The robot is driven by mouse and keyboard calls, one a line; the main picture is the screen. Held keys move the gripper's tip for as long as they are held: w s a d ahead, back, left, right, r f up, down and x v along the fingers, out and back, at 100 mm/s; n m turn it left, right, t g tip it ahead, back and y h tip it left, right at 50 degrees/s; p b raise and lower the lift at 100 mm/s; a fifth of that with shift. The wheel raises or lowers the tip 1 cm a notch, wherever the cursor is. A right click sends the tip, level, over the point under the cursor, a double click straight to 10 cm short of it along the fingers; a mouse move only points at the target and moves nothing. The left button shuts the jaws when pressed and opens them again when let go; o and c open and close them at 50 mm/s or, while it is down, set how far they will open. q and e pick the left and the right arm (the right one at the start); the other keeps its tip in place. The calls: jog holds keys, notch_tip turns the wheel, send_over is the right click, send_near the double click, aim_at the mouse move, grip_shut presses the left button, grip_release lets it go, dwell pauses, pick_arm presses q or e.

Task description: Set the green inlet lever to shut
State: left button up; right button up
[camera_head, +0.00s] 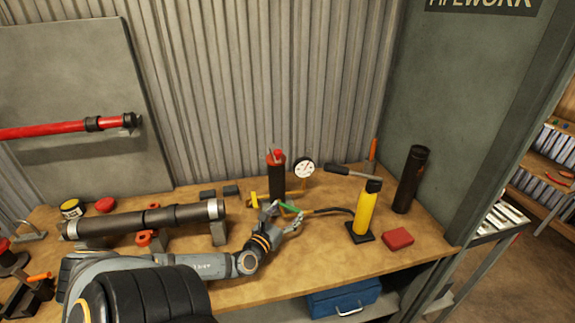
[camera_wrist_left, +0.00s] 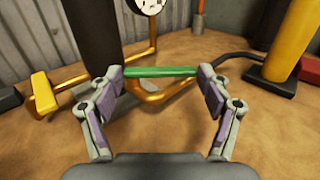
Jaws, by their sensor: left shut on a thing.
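The green inlet lever (camera_head: 289,208) sits low on the brass pipework at the middle of the bench. It also shows in the left wrist view (camera_wrist_left: 160,72), lying level across the picture. My left gripper (camera_head: 284,212) is at the lever. In the wrist view its two fingers (camera_wrist_left: 160,80) are shut on the lever, one pad at each end. Brass pipe (camera_wrist_left: 155,92) runs just beyond and below the lever. My right gripper is not in view.
A yellow lever (camera_wrist_left: 43,92) is left of the green one. A dial gauge (camera_head: 304,169) and dark red-topped cylinder (camera_head: 276,180) stand behind. A yellow pump cylinder (camera_head: 367,210) with a black hose stands right, beside a red block (camera_head: 397,239). A dark pipe (camera_head: 150,220) lies left.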

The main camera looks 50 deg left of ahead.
pick_arm(q)
jog(key=o, duration=1.7)
jog(key=v, duration=1.2)
jog(key=shift+d, duration=0.1)
jog(key=shift+c, duration=0.2)
